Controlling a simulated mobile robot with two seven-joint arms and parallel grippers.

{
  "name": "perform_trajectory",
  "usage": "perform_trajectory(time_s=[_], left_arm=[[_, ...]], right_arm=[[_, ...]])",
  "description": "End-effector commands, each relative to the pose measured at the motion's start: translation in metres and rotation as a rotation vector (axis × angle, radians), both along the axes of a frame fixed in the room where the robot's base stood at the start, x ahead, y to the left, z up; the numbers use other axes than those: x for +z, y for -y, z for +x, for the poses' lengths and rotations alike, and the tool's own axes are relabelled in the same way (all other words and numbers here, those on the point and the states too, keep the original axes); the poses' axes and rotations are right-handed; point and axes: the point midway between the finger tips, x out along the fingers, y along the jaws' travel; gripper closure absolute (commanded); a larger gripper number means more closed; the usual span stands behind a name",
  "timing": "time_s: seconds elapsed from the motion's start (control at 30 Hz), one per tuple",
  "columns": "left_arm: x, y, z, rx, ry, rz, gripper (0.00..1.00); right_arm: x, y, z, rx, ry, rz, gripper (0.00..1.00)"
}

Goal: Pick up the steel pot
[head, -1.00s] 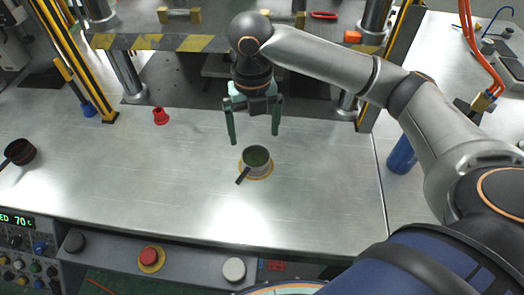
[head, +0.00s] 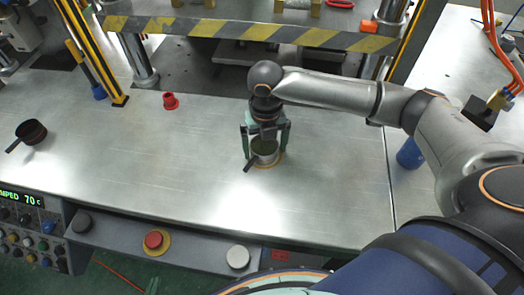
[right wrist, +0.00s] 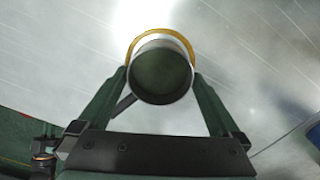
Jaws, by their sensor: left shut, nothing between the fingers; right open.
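The steel pot (head: 264,158) stands upright on a round yellow-orange mat (head: 278,161) on the metal bench. Its inside is dark green, and its dark handle points to the lower left. My right gripper (head: 266,143) is open, its two green fingers pointing down on either side of the pot. In the right wrist view the pot (right wrist: 161,72) lies between the fingertips (right wrist: 160,76), with the handle passing near the left finger. I cannot tell whether either finger touches the pot. My left gripper is not in view.
A small red cup (head: 170,101) is near the back. A striped barrier bar (head: 245,30) crosses behind. A blue cylinder (head: 410,153) stands at right. Buttons line the front panel.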

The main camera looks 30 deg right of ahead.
Motion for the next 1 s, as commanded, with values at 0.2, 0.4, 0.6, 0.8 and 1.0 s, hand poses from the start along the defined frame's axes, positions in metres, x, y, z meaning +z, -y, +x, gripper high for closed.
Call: perform_trajectory(time_s=[0.2, 0.4, 0.6, 0.8, 1.0], left_arm=[[-0.0004, 0.0, -0.0003, 0.0, -0.001, 0.0, 1.0], [-0.0005, 0.0, -0.0003, 0.0, -0.001, 0.0, 1.0], [-0.0005, 0.0, -0.0005, 0.0, -0.001, 0.0, 1.0], [-0.0005, 0.0001, -0.0005, -0.001, -0.001, 0.0, 1.0], [-0.0004, 0.0001, -0.0004, -0.001, -0.001, 0.0, 1.0]], right_arm=[[-0.0074, 0.0001, 0.0001, 0.0, 0.001, 0.0, 0.0], [-0.007, -0.0001, 0.0, 0.0, 0.001, 0.0, 0.11], [-0.0067, -0.0002, 0.0001, 0.0, 0.001, 0.0, 0.34], [-0.0064, -0.0002, 0.0001, 0.0, 0.001, 0.001, 0.56], [-0.0059, -0.0003, 0.0005, 0.0, 0.002, 0.001, 0.78]])
